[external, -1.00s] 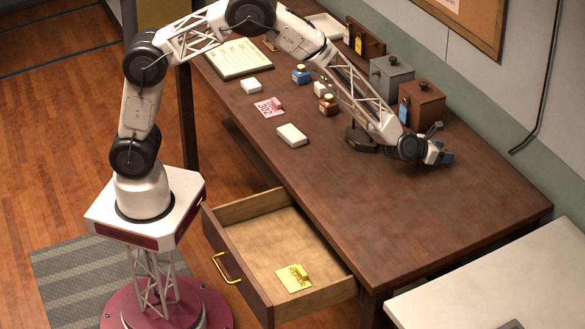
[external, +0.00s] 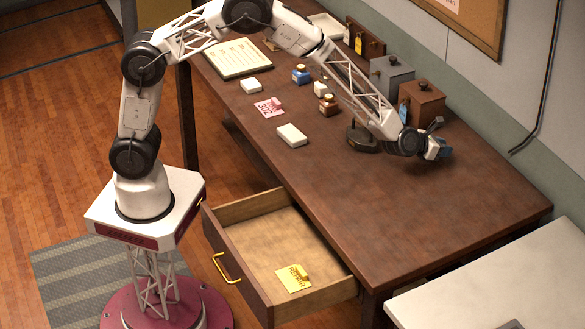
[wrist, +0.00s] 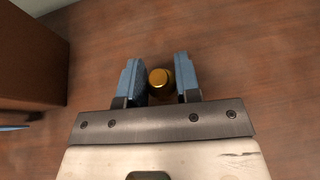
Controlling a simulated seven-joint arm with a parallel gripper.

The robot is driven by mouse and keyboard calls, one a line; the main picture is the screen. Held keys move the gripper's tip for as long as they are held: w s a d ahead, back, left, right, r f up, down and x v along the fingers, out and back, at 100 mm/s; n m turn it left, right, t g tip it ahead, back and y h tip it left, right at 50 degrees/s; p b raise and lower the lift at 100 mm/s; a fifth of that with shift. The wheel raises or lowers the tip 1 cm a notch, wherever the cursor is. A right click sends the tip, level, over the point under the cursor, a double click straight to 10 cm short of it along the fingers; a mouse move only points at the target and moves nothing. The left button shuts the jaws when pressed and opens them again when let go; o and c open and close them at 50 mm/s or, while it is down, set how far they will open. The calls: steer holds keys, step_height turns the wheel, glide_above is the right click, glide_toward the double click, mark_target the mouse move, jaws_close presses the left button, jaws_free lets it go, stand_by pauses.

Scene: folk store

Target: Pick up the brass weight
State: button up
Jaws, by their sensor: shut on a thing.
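The brass weight (wrist: 160,82) is a small, round, golden piece between the two blue fingers of my gripper (wrist: 160,80) in the wrist view. My gripper is shut on it. In the external view my gripper (external: 446,153) is over the right back part of the desk, a little above the top. The weight cannot be made out there, hidden by the gripper.
A brown box (external: 421,104) and a grey box (external: 390,76) stand at the desk's back edge, left of my gripper. An open drawer (external: 228,262) holds a yellow paper (external: 292,279). The desk top (external: 440,215) in front of the gripper is clear.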

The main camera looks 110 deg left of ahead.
steer(key=shift+r, duration=0.8)
steer(key=shift+s+d+r, duration=0.1)
steer(key=shift+s+r, duration=0.1)
steer(key=s+d, duration=0.1)
steer(key=s, duration=0.4)
steer(key=s+d+r, duration=0.1)
steer(key=s+d, duration=0.1)
steer(key=s, duration=0.2)
steer(key=s+d, duration=0.2)
steer(key=s, duration=0.3)
steer(key=shift+s+r, duration=0.15)
steer(key=shift+s, duration=0.2)
steer(key=shift+w+d+r, duration=0.1)
